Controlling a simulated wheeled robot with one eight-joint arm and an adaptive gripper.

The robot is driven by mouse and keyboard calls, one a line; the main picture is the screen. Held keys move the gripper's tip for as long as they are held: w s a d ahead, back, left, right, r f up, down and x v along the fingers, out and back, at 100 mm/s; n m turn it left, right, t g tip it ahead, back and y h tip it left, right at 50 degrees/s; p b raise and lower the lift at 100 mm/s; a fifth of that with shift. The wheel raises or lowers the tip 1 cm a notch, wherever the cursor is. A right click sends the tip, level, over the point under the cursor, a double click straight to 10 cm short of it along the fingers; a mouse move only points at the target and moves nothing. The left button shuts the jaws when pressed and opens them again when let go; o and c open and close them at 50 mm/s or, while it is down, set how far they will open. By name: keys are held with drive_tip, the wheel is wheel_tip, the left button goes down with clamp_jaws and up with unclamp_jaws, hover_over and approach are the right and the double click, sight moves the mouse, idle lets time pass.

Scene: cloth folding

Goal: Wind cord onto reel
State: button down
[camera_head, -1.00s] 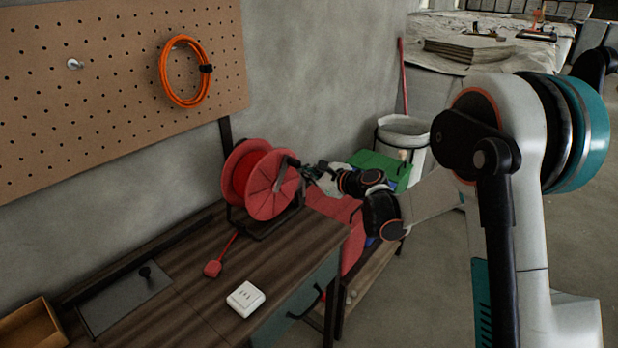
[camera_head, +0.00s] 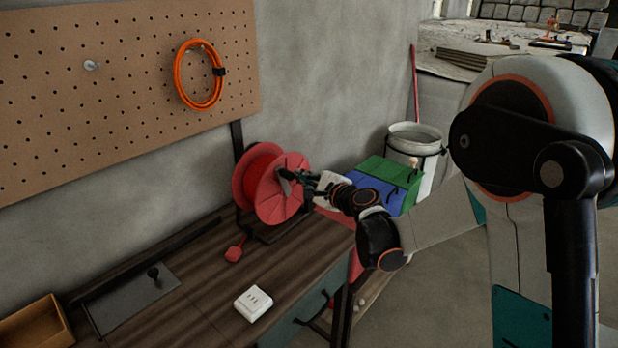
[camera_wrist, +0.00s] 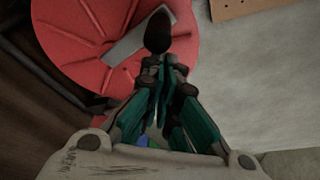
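The red reel (camera_head: 258,182) stands on a dark frame at the far end of the wooden workbench, with red cord on its drum. The red plug (camera_head: 234,253) at the cord's end lies on the bench close to the reel's base. My gripper (camera_head: 302,176) is at the reel's crank on the right face. In the wrist view, my gripper's fingers (camera_wrist: 165,75) are drawn together around the lower end of the black crank handle (camera_wrist: 158,33), whose rounded top shows beyond them. The grey crank arm (camera_wrist: 126,44) crosses the red reel face. The fingers partly hide the grip.
A white socket box (camera_head: 253,303) sits near the bench's front edge. A grey plate (camera_head: 130,300) with a black knob and a wooden tray (camera_head: 35,328) are at left. An orange cord coil (camera_head: 198,75) hangs on the pegboard (camera_head: 110,120). A white bucket (camera_head: 414,150) stands behind.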

drive_tip(key=shift+s+a, duration=0.3)
drive_tip(key=shift+s, duration=0.1)
drive_tip(key=shift+s+a, duration=0.1)
idle(0.5)
